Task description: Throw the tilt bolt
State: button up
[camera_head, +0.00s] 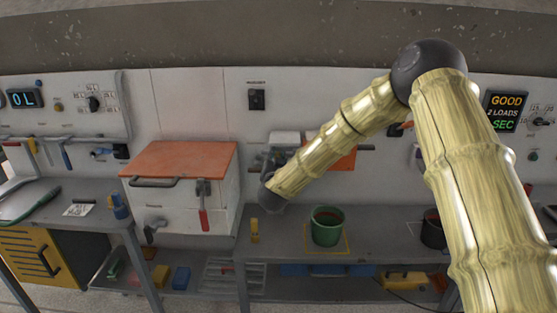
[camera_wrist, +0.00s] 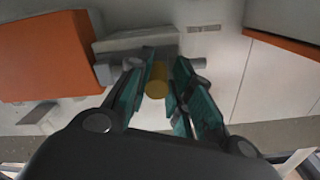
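In the wrist view a short brass-yellow knob (camera_wrist: 156,82) shows between the fingers of my gripper (camera_wrist: 160,75). The knob sits in front of a grey bar-like fitting (camera_wrist: 135,42) on the white wall, which looks like the tilt bolt. The two teal fingers stand on either side of the knob and look open, with a small gap on the right. I cannot tell whether the left finger touches it. In the head view the grey fitting (camera_head: 284,138) is partly hidden behind my arm, and the fingers are not clear.
An orange panel (camera_head: 180,158) with a dark handle and a red-handled lever (camera_head: 203,205) is left of my arm. A second orange panel (camera_head: 345,160) is partly behind my arm.

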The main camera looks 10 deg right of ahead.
jog(key=shift+o, duration=1.3)
jog(key=shift+a, duration=0.25)
jog(key=shift+d, duration=0.25)
jog(key=v, duration=1.2)
jog(key=shift+a, duration=0.15)
